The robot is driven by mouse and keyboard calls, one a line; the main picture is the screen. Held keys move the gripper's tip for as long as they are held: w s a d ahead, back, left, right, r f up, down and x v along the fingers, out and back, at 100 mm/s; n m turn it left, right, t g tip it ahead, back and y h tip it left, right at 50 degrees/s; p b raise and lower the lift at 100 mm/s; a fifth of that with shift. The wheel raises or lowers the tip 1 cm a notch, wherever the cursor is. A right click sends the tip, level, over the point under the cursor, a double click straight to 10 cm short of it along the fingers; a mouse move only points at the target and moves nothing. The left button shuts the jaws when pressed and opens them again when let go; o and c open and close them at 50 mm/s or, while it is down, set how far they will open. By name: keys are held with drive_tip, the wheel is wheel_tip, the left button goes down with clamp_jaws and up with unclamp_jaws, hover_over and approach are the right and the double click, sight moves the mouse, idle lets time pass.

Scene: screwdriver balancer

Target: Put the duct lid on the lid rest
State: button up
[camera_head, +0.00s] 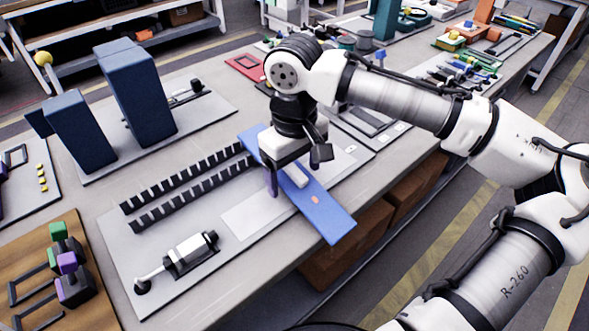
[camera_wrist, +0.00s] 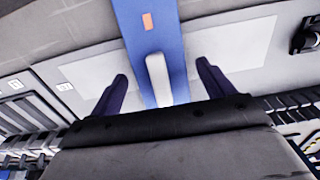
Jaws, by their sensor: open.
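The duct lid (camera_head: 330,217) is a long blue plate with a pale raised handle (camera_wrist: 157,80) and a small orange mark. It lies crosswise over a pale rectangle (camera_head: 250,212) on the grey board, which looks like the lid rest; this rectangle shows on both sides of the lid in the wrist view (camera_wrist: 95,72). The lid's near end reaches past the table's front edge. I cannot tell whether the lid touches the rectangle. My gripper (camera_head: 287,180) is open above the lid, its dark fingers (camera_wrist: 161,72) on either side of the handle, apart from it.
The black toothed duct (camera_head: 185,190) runs left of the lid on the same board. A white and black cylinder tool (camera_head: 190,250) lies in front of it. Dark blue boxes (camera_head: 140,95) stand at the back left. A wooden tray (camera_head: 65,270) holds coloured blocks at the front left.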

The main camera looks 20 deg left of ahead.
sight(294, 168)
wheel_tip(294, 168, up, 14)
drive_tip(key=p, duration=0.1)
drive_tip(key=shift+f, duration=0.2)
idle(1.0)
idle(0.8)
